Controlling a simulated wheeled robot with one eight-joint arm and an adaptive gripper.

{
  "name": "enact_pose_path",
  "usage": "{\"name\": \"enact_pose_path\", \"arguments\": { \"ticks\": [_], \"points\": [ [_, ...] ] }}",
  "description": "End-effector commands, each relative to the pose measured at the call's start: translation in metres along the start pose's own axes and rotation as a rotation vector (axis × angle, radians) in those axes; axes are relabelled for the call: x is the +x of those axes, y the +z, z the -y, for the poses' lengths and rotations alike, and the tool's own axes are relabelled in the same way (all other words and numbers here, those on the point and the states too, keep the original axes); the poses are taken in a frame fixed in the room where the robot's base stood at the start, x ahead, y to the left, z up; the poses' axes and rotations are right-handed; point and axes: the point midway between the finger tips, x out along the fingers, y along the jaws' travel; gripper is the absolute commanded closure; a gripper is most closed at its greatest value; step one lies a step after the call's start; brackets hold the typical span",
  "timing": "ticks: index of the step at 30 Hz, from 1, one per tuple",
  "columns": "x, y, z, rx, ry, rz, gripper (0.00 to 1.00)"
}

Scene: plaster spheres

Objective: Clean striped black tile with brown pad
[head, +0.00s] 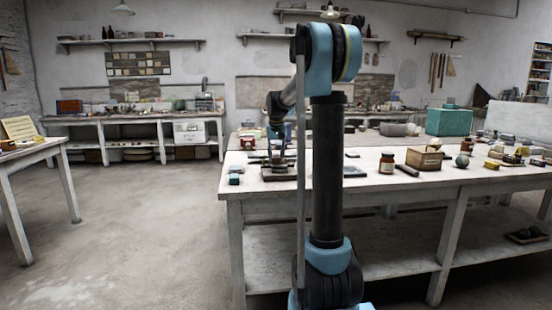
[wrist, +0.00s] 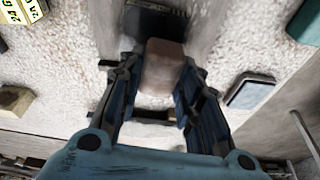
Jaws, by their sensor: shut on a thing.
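My gripper (wrist: 163,80) is shut on the brown pad (wrist: 164,66), a pinkish-brown block with rounded edges held between the two fingers. A black tile (wrist: 154,22) lies just beyond the pad at the top of the wrist view. The pad and fingers hide part of its near side, and its stripes are hard to make out. I cannot tell whether the pad touches the tile. In the head view my gripper (head: 277,153) is low over the left end of the white table (head: 350,184), with the pad too small to make out there.
In the wrist view a grey dark-edged slab (wrist: 250,92) lies to the right, a tan block (wrist: 15,100) to the left and a lettered yellow box (wrist: 22,10) at top left. In the head view a jar (head: 386,164) and a wooden box (head: 424,161) stand further right.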

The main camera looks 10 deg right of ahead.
Motion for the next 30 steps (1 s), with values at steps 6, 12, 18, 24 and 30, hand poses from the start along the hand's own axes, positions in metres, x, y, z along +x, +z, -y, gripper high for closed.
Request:
{"name": "enact_pose_path", "arguments": {
  "ticks": [6, 12, 18, 24, 30],
  "points": [
    [0.000, 0.000, 0.000, 0.000, 0.000, 0.000, 0.94],
    [0.002, 0.001, 0.000, 0.000, 0.000, 0.000, 0.94],
    [0.006, 0.002, 0.000, 0.000, 0.000, 0.000, 0.94],
    [0.009, 0.003, 0.000, 0.000, 0.000, 0.000, 0.94],
    [0.012, 0.003, 0.000, 0.000, 0.000, 0.000, 0.94]
  ]
}}
